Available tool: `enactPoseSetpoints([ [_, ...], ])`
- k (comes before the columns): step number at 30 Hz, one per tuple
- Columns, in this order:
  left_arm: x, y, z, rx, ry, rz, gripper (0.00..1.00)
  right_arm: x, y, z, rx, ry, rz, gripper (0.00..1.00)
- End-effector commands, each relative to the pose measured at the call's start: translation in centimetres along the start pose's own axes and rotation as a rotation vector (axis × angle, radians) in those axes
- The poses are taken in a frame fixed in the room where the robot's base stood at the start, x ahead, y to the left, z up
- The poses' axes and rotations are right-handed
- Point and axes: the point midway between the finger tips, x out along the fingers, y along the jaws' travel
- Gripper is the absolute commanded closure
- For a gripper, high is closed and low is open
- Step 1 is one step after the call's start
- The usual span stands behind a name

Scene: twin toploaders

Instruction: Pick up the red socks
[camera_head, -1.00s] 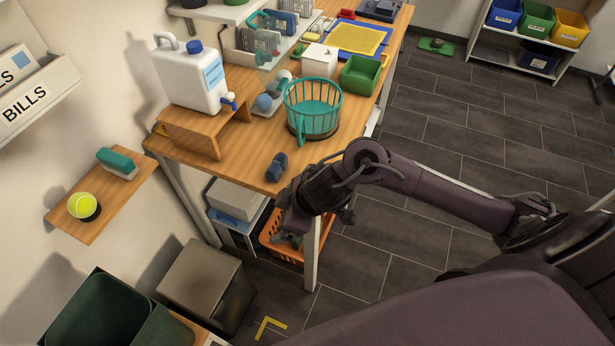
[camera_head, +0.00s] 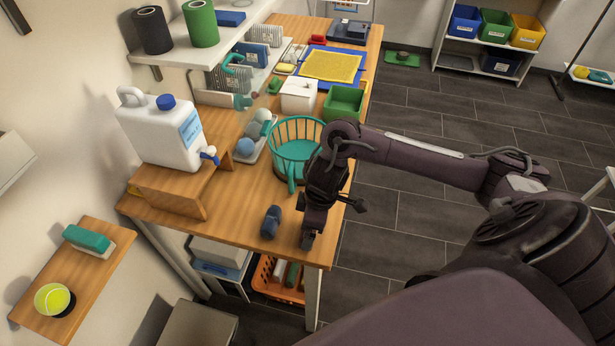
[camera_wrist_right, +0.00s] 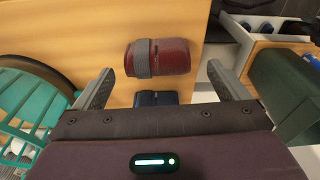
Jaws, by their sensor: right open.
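The red socks (camera_wrist_right: 165,57), a dark red roll with a grey band, lie on the wooden table in the right wrist view, ahead of and between my right gripper's fingers. My right gripper (camera_wrist_right: 167,88) is open, apart from the roll, with nothing held. In the head view my right gripper (camera_head: 310,225) is over the table's near right part, and I cannot make out the red socks there; the gripper and wrist seem to cover them. My left gripper is not in view.
A navy roll (camera_head: 270,222) lies beside my right gripper; a navy item (camera_wrist_right: 155,98) also shows in the wrist view. A teal basket (camera_head: 297,150) stands close behind. A white jug (camera_head: 160,132) stands on a wooden riser (camera_head: 170,200). The table's edge is close by.

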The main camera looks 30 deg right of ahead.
Motion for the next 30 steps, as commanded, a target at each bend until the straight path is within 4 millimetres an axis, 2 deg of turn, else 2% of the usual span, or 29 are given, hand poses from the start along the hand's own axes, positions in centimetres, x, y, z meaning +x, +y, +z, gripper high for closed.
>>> enactPoseSetpoints([
  [2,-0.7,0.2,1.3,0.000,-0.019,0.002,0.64,1.1,-0.2,0.0,0.002,-0.002,-0.004,0.06],
  [5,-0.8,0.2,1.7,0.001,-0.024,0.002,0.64,2.7,-0.1,0.0,0.002,-0.001,-0.002,0.06],
  [8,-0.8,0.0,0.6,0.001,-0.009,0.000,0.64,3.6,-0.1,0.0,0.001,0.000,0.000,0.06],
  [12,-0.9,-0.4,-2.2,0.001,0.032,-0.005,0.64,3.9,0.0,0.0,-0.001,0.000,0.002,0.06],
  [16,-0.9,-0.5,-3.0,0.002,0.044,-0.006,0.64,3.9,0.0,0.0,-0.001,0.000,0.002,0.07],
  [27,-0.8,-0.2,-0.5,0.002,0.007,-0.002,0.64,3.8,0.0,0.0,-0.001,0.001,0.002,0.54],
  [30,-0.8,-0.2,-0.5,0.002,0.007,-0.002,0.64,3.8,0.0,0.0,-0.001,0.001,0.002,0.54],
])
